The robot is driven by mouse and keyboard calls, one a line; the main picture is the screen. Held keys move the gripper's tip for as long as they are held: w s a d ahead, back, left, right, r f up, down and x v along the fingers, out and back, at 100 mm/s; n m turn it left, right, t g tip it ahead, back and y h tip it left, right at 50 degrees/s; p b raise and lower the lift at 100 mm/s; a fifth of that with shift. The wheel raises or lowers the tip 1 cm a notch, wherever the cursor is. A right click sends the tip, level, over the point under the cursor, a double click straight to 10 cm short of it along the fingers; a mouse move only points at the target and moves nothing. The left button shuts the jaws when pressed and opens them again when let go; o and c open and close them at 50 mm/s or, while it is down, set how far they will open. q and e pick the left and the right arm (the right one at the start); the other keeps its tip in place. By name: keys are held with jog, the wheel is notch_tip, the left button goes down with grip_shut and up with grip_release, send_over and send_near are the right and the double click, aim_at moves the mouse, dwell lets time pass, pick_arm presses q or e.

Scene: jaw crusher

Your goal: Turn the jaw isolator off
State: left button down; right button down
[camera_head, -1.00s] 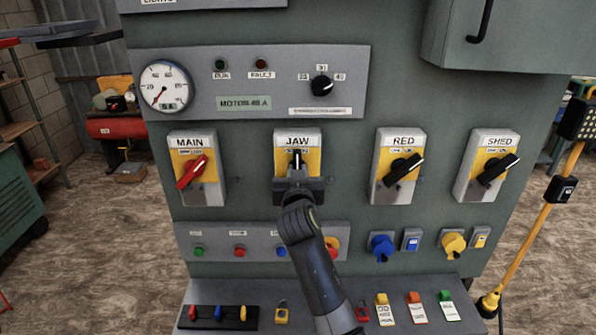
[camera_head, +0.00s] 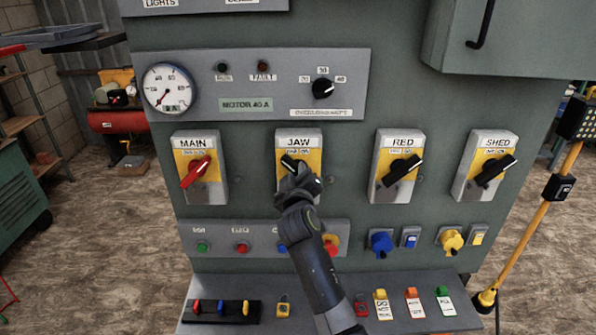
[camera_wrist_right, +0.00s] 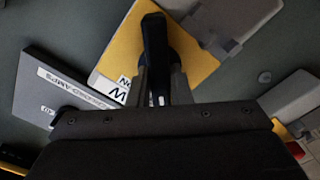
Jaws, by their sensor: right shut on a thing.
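The jaw isolator (camera_head: 312,143) is a grey box with a yellow plate and the label JAW, second from left in the row on the panel. Its black handle (camera_head: 289,162) is tilted, with its upper end toward the upper left. My right gripper (camera_head: 298,173) is shut on this handle, and its jaws hide the handle's lower part. In the right wrist view the black handle (camera_wrist_right: 154,45) stands between my fingers, in front of the yellow plate (camera_wrist_right: 120,45). My left gripper is not in view.
The MAIN isolator (camera_head: 196,172) with a red handle is to the left. The RED isolator (camera_head: 403,171) and SHED isolator (camera_head: 490,170) are to the right, black handles slanted. Push buttons (camera_head: 241,247) and a shelf with tags (camera_head: 335,305) are below. The motor gauge (camera_head: 167,89) is above.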

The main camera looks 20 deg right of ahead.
jog(key=shift+r, duration=0.15)
dwell(0.4)
jog(key=c, duration=1.3)
grip_release()
jog(key=shift+w, duration=0.1)
jog(key=shift+f, duration=0.2)
